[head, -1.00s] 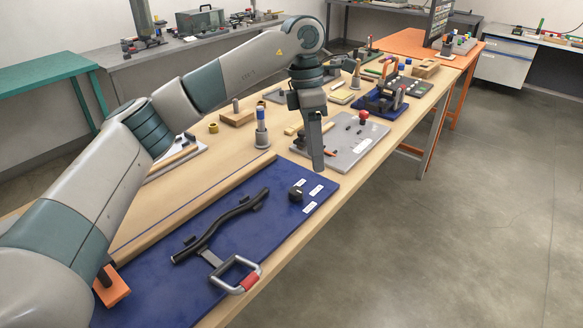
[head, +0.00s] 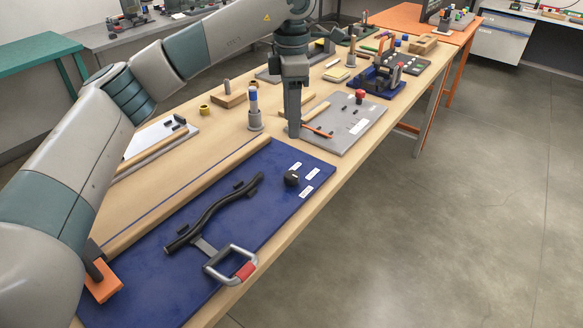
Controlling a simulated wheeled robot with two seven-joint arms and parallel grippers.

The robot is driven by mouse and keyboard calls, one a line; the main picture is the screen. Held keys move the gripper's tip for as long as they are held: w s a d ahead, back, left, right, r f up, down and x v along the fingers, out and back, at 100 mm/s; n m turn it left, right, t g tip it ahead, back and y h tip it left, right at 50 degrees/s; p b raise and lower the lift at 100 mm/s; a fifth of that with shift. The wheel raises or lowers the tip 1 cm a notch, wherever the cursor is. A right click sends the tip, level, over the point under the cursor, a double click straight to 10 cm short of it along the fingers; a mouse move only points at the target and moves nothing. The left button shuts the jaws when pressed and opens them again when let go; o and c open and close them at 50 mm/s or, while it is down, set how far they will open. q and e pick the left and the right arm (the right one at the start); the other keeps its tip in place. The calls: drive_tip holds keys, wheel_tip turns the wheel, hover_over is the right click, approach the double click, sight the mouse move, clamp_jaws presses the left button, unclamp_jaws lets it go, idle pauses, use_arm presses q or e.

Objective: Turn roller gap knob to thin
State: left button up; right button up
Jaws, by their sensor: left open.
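A small black knob (head: 291,178) sits on the blue board (head: 225,200), near its far right corner. Small white labels (head: 313,174) lie around it; their text is too small to read. My left gripper (head: 293,132) points down, above and beyond the knob in the picture, apart from it. Its fingers are seen nearly edge-on, overlapping each other; it is open with nothing seen in it. My right gripper is not in view.
A black wavy bar (head: 215,212) and a metal handle with a red grip (head: 230,265) are on the blue board. A grey post with a blue band (head: 254,112) stands left of my gripper.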

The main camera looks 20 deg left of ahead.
use_arm(q)
drive_tip(key=p, duration=0.2)
hover_over(292, 174)
wheel_tip(292, 174, down, 10)
drive_tip(key=shift+s+f, duration=0.1)
wheel_tip(292, 174, down, 4)
drive_tip(key=shift+r+p, duration=0.15)
drive_tip(key=shift+p, duration=0.3)
drive_tip(key=shift+f, duration=0.85)
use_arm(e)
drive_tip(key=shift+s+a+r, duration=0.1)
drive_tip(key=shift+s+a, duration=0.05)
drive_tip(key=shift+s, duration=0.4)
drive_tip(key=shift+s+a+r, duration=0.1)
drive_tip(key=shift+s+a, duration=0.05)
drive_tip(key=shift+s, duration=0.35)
use_arm(q)
drive_tip(key=c, duration=1.1)
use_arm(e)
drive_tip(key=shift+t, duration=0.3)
